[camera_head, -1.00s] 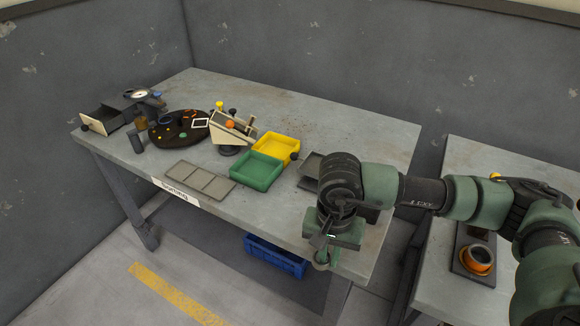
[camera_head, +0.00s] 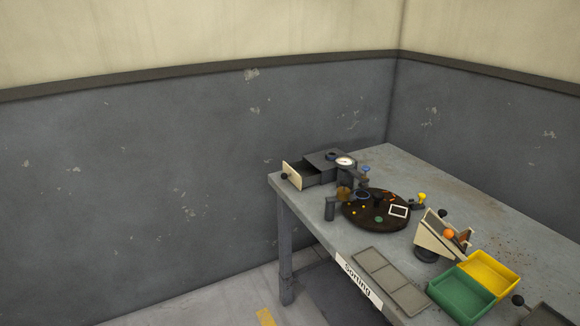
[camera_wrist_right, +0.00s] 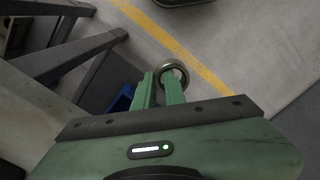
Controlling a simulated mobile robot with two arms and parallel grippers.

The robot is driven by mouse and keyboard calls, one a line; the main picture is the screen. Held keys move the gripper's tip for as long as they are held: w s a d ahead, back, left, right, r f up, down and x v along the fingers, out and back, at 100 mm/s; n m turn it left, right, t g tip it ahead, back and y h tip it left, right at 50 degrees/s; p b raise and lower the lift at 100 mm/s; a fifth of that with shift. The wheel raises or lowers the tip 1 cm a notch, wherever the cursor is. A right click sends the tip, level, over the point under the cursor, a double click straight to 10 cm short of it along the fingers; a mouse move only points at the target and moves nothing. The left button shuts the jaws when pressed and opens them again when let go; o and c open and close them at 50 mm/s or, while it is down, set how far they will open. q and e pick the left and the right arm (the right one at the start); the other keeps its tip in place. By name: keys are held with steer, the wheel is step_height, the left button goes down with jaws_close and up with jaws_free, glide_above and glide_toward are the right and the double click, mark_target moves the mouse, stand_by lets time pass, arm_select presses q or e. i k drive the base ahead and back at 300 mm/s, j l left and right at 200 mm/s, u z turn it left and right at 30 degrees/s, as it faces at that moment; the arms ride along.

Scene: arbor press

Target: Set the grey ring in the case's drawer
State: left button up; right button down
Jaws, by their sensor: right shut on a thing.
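The case (camera_head: 330,160) is a dark box with a gauge on top at the table's far left corner. Its drawer (camera_head: 294,175) has a cream front with a dark knob and is pulled open. I cannot see into its bottom clearly. In the right wrist view, my right gripper (camera_wrist_right: 162,78) is shut on the grey ring (camera_wrist_right: 180,68), which sticks out beyond the green fingertips. The ring is held over the floor, away from the table top. Neither of my grippers shows in the head view, and the left gripper is in no view.
A dark round turntable (camera_head: 376,210) with small parts stands beside the case. A tilted cream stand (camera_head: 436,238), a yellow bin (camera_head: 490,274), a green bin (camera_head: 460,296) and a grey sectioned tray (camera_head: 388,280) are nearer. A blue crate (camera_wrist_right: 121,98) is under the table.

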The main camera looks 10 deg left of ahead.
mark_target(303, 176)
steer(key=i+j, duration=0.2)
steer(key=j, duration=0.2)
steer(key=i+j, duration=0.25)
steer(key=j, duration=0.15)
steer(key=i+j, duration=0.2)
steer(key=j, duration=0.15)
steer(key=i+j, duration=0.25)
steer(key=j, duration=0.15)
steer(key=i+j, duration=0.2)
steer(key=j, duration=0.2)
steer(key=i+j, duration=0.25)
steer(key=j, duration=0.15)
